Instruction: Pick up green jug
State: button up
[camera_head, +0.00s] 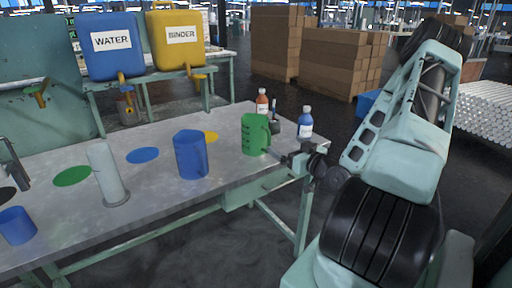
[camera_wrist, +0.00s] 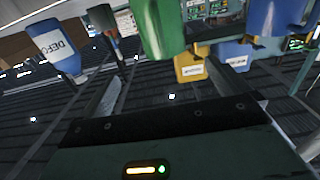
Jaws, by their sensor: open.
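The green jug (camera_head: 254,136) stands upright near the right end of the grey metal table (camera_head: 140,190), its handle facing right. My gripper (camera_head: 290,159) is just to the right of the jug, at the table's right edge, low near the jug's base. In the wrist view the jug (camera_wrist: 163,28) is at the top, ahead of my gripper (camera_wrist: 168,80) and roughly centred between the two spread fingers. The fingers are open with nothing between them. Whether a finger touches the jug cannot be told.
A blue jug (camera_head: 190,155) and a pale cylinder (camera_head: 106,173) stand further left. Water (camera_head: 111,45) and binder (camera_head: 177,38) containers are behind.

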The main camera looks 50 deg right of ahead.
aim_at(263, 132)
jog(key=b+x, duration=0.5)
jog(key=x, duration=0.3)
jog(key=shift+a, duration=0.15)
jog(key=shift+a+x, duration=0.1)
jog(key=shift+x, duration=1.35)
jog(key=shift+a+x, duration=0.15)
jog(key=shift+x, duration=1.25)
jog(key=c, duration=1.1)
